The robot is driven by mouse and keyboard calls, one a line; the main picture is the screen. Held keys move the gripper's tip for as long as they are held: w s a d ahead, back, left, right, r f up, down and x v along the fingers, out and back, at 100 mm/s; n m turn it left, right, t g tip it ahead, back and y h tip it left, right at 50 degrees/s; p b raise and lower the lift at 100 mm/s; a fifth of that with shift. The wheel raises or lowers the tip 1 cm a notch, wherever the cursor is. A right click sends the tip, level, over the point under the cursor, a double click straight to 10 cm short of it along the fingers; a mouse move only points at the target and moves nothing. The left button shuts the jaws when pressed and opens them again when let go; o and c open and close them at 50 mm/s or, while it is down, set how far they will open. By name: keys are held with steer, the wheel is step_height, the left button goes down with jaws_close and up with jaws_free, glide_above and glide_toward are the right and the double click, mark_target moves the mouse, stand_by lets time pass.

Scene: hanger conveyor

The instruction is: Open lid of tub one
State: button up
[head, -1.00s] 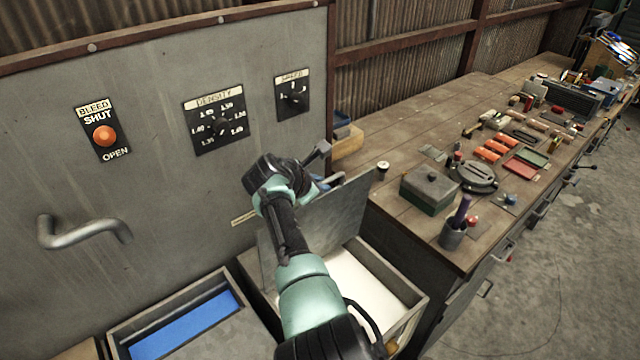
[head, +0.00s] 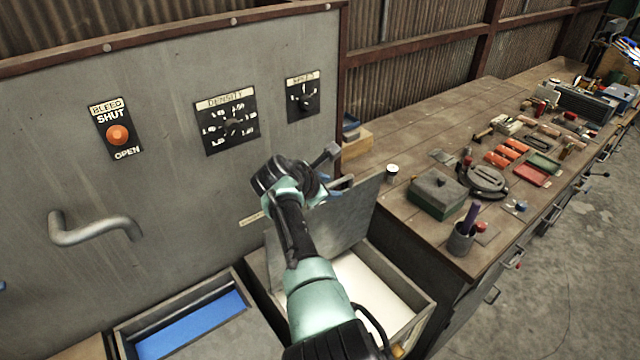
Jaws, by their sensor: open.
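A tub (head: 421,312) with grey walls stands below the panel, with white contents showing inside. Its grey lid (head: 352,222) stands raised, tilted up toward the panel. My arm reaches over the tub in front of part of the lid. My gripper (head: 338,185) is at the lid's upper edge, partly hidden behind my wrist. It is open; whether it touches the lid I cannot tell. No label marking this as tub one is readable.
A second tub (head: 128,340) with blue contents stands to the left. The grey panel (head: 180,190) behind carries dials, a bleed knob and a bent handle (head: 95,232). A cluttered workbench (head: 420,125) runs along the right. Floor at far right is clear.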

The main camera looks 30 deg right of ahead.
steer(key=b+v, duration=0.1)
steer(key=v, duration=1.1)
steer(key=shift+a+r, duration=0.25)
steer(key=shift+r, duration=0.1)
steer(key=shift+s, duration=0.15)
steer(key=w+a+r+m+t+y+b, duration=0.35)
steer(key=a+r+m+t, duration=0.35)
steer(key=a+r+t, duration=0.65)
steer(key=s+a+r+m+t+y+b, duration=0.1)
steer(key=s+a+r+m+t, duration=0.3)
steer(key=s+r, duration=0.7)
steer(key=s+a+r+m+t+y+b, duration=0.1)
steer(key=s+a+r+m+t+y, duration=0.3)
steer(key=s+a+r, duration=0.3)
steer(key=s+r+m+t, duration=0.1)
steer(key=s+r, duration=0.3)
steer(key=r, duration=0.1)
steer(key=shift+s+a+m, duration=0.25)
steer(key=shift+a+m, duration=0.1)
steer(key=shift+m, duration=0.05)
steer(key=shift+y, duration=0.25)
